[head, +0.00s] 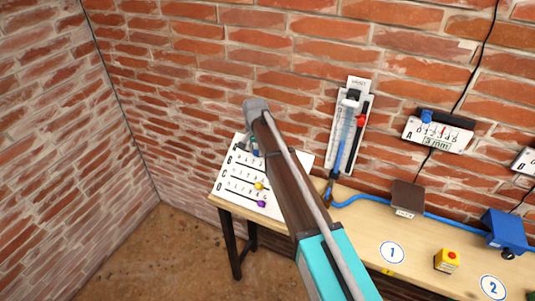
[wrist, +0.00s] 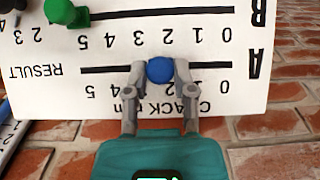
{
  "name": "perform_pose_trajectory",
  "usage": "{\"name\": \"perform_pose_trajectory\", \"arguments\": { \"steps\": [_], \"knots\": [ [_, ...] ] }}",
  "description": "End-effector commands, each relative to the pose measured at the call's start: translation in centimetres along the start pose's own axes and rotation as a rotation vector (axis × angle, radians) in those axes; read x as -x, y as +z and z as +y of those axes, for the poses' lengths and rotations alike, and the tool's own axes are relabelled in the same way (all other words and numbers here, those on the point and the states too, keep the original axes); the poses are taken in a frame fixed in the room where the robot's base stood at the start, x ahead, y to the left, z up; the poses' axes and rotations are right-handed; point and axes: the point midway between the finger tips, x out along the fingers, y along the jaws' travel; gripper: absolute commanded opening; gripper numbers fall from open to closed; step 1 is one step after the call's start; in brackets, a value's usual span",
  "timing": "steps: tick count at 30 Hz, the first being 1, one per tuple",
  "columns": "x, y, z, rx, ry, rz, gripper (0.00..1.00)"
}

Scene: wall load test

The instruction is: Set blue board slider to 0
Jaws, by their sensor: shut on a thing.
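The white slider board (head: 222,190) lies tilted on the left end of the table; it appears upside down in the wrist view (wrist: 25,100). The round blue slider knob (wrist: 159,70) is on the black slot of row A, around the middle of its scale. The printed 0 is to its right and the 5 to its left. My gripper (wrist: 158,74) is shut on the blue knob, one finger on each side. The fingers hide the numbers beside it. In the head view, my gripper (head: 256,145) is over the board's top and mostly hides the blue knob.
A green knob (wrist: 62,12) is at the 5 end of row B. Yellow (head: 259,186) and purple (head: 262,204) knobs are on lower rows. The wooden table (head: 365,210) carries a yellow button box (head: 447,261). A gauge (head: 350,125) hangs on the brick wall.

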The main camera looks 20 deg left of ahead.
Motion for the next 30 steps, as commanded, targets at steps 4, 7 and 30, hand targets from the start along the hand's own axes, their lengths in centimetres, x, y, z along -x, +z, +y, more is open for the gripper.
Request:
{"name": "perform_pose_trajectory", "arguments": {
  "steps": [4, 7, 30],
  "knots": [
    [0.0, -0.2, -4.1, 0.002, 0.000, -0.001, 0.00],
    [0.0, -0.1, -5.9, 0.002, 0.000, -0.001, 0.00],
    [0.0, -0.1, -7.9, 0.000, -0.004, -0.001, 0.69]
  ]
}}
